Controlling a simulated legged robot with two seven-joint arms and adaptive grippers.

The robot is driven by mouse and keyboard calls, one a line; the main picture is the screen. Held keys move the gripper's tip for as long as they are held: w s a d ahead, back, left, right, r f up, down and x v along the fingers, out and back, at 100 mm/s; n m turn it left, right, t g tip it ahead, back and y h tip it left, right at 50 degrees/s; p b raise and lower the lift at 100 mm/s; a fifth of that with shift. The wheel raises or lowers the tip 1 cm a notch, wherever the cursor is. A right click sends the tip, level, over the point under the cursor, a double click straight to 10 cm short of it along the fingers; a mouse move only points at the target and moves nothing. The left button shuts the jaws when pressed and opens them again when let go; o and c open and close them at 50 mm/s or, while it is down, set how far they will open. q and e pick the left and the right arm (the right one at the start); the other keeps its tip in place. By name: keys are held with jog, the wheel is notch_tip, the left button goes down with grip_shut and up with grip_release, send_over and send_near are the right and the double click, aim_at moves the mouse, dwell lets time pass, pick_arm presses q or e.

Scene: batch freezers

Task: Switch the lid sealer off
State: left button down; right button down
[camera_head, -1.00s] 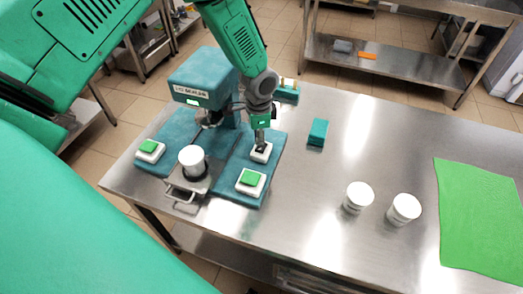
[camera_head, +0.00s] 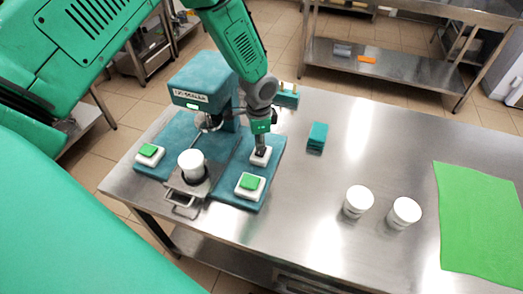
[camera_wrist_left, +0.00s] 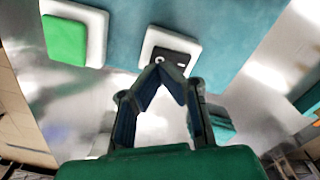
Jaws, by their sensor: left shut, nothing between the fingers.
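The lid sealer (camera_head: 203,77) is a teal machine on the steel table, with a lit green display on its head. Its base carries a white switch block (camera_head: 261,158), which shows in the left wrist view as a white plate with a black rocker (camera_wrist_left: 172,52). My left gripper (camera_head: 261,150) is shut and empty, pointing down with its fingertips at the rocker; it also shows in the left wrist view (camera_wrist_left: 160,68). The fingers partly hide the rocker, and I cannot tell which way it is tipped. My right gripper is not in view.
Green push buttons (camera_head: 250,182) and (camera_head: 148,150) sit on white blocks at the base's front corners. A white cup (camera_head: 192,163) stands in the sealer's holder. Two white tubs (camera_head: 357,200), a teal stack (camera_head: 317,136) and a green mat (camera_head: 481,218) lie to the right.

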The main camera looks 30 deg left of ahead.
aim_at(259, 153)
pick_arm(q)
jog(key=shift+f+b, duration=0.9)
jog(key=shift+f, duration=0.5)
dwell(1.0)
jog(key=shift+r+p, duration=2.85)
jog(key=shift+r, duration=0.7)
jog(key=shift+f, duration=0.1)
